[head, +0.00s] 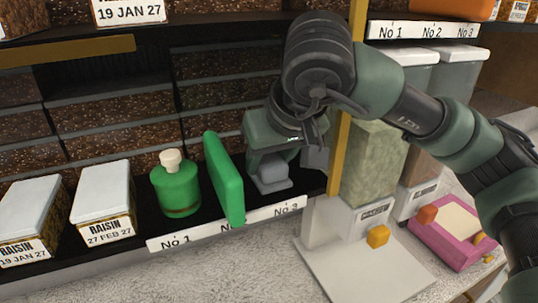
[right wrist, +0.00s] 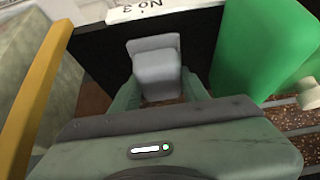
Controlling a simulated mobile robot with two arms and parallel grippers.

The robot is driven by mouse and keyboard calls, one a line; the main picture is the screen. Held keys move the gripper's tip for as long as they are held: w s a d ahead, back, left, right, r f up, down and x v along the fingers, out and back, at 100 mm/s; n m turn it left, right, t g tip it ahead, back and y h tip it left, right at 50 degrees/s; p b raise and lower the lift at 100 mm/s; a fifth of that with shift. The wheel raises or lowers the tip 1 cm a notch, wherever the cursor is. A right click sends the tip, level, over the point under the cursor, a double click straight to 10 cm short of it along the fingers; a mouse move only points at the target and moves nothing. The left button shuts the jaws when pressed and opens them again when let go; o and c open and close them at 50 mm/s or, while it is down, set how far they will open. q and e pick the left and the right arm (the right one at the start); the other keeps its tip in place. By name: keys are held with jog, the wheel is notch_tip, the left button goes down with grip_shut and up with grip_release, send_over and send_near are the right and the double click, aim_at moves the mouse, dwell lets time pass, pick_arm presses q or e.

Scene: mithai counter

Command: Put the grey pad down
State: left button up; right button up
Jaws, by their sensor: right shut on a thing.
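The grey pad (head: 271,175) is at the black shelf behind the "No 3" label, right of the green upright block. In the right wrist view the grey pad (right wrist: 157,68) sits between the fingers. My right gripper (head: 268,158) reaches down over the pad from above and is shut on it; its fingers also show in the right wrist view (right wrist: 160,95). The pad's lower part is close to the shelf surface, but I cannot tell whether it touches. My left gripper is not in view.
A green block (head: 224,178) and a green bottle (head: 175,184) stand left of the pad. Raisin boxes (head: 103,205) are further left. A yellow post (head: 339,150) rises close on the right, with a clear-sided dispenser (head: 375,160) beyond. The label strip (head: 215,228) edges the shelf.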

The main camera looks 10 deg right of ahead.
jog(key=shift+f, duration=0.2)
jog(key=o, duration=1.3)
jog(key=shift+r, duration=0.1)
jog(key=shift+r, duration=0.15)
jog(key=shift+s+r, duration=0.15)
jog(key=shift+r, duration=0.15)
jog(key=b+v, duration=0.2)
jog(key=v, duration=0.9)
jog(key=shift+s+r, duration=0.1)
jog(key=shift+s, duration=0.1)
